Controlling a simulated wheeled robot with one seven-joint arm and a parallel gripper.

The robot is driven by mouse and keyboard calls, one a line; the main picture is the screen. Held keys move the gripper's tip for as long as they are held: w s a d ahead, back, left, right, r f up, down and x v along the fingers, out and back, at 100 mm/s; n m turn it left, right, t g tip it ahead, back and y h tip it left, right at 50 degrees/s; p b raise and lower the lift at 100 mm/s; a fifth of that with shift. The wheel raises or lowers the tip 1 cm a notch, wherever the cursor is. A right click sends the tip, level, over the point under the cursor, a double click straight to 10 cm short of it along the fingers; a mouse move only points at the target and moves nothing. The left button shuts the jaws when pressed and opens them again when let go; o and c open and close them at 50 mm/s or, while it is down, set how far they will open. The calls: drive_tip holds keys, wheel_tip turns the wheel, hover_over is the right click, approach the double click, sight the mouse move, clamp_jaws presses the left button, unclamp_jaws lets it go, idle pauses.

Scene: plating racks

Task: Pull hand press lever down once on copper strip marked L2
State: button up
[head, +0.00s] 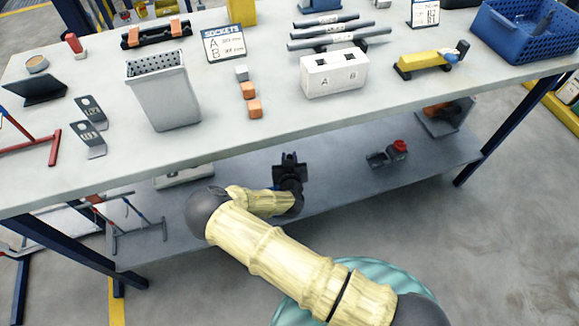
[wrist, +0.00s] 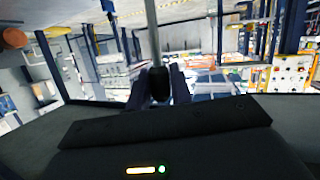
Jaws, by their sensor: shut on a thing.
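My gripper (head: 290,157) is below the front edge of the upper bench, in front of the lower shelf. In the wrist view its two dark fingers (wrist: 162,86) are shut on a black grip (wrist: 160,83) at the lower end of a thin grey rod (wrist: 152,32), which looks like the press lever. The rod runs up out of the picture. The press body cannot be made out in either view. Two bent grey strips, one farther back (head: 90,108) and one nearer (head: 90,140), lie at the bench's left with dark labels too small to read surely. No copper-coloured strip is clear.
The lower shelf (head: 345,180) holds a small part with a red knob (head: 398,147).

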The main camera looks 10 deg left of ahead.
drive_tip(key=shift+s+d+f+p, duration=0.1)
drive_tip(key=shift+s+d+p, duration=0.15)
drive_tip(key=shift+s, duration=0.3)
drive_tip(key=shift+s+d+f+p, duration=0.1)
drive_tip(key=shift+s+d, duration=0.25)
drive_tip(key=shift+s, duration=0.15)
drive_tip(key=shift+s+d, duration=0.1)
drive_tip(key=shift+s+d+f, duration=0.25)
drive_tip(key=shift+s+d, duration=0.1)
drive_tip(key=shift+s, duration=0.25)
drive_tip(key=shift+s+d+f, duration=0.2)
drive_tip(key=shift+s+d, duration=0.15)
drive_tip(key=shift+s, duration=0.2)
drive_tip(key=shift+d, duration=0.1)
drive_tip(key=shift+o, duration=0.2)
drive_tip(key=shift+s+d+f, duration=0.4)
drive_tip(key=shift+s, duration=0.2)
drive_tip(key=shift+s+d+f, duration=0.35)
drive_tip(key=shift+s+f, duration=0.05)
drive_tip(key=shift+s, duration=0.2)
drive_tip(key=shift+d+f, duration=0.1)
